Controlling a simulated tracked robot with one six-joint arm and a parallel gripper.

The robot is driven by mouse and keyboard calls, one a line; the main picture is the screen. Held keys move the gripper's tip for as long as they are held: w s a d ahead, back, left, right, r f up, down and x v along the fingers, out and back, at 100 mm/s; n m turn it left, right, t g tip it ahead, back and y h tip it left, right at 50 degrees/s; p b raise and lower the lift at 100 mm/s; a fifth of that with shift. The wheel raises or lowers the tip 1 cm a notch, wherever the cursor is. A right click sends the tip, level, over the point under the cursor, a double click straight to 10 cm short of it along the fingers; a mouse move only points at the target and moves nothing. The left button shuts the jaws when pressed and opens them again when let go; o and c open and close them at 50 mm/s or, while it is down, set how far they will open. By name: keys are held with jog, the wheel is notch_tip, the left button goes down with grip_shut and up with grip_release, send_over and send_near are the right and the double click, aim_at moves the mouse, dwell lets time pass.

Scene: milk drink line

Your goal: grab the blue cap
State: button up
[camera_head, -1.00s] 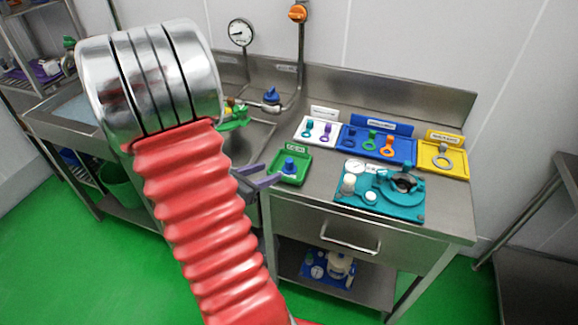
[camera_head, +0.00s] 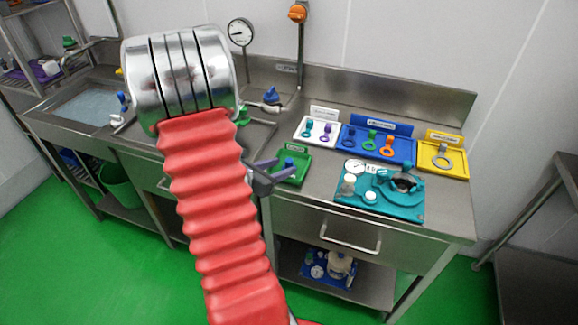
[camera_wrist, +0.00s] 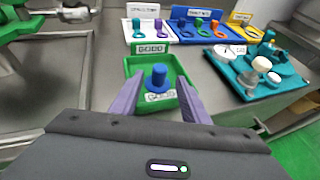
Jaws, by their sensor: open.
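The blue cap (camera_wrist: 159,78) stands upright in the green tray (camera_wrist: 136,68), which has white "GOOD" labels, in the wrist view. In the head view the cap (camera_head: 289,163) shows small in the green tray (camera_head: 302,172), partly behind my gripper. My gripper (camera_wrist: 158,98) is open, its two purple fingers reaching over the tray's near side, one on each side of the cap. The fingers do not visibly touch the cap. In the head view my gripper (camera_head: 273,174) is at the left edge of the tray.
A teal fixture (camera_head: 378,205) with a gauge stands right of the green tray. Behind are a white tray (camera_head: 303,134), a blue tray (camera_head: 405,154) and a yellow tray (camera_head: 460,172) holding ring-shaped parts. A sink is at the left, with blue and green valves near it.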

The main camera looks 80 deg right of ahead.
aim_at(289, 163)
jog(key=x, duration=0.5)
jog(key=shift+d+r, duration=0.1)
jog(key=shift+r, duration=0.15)
jog(key=shift+c, duration=0.3)
grip_shut()
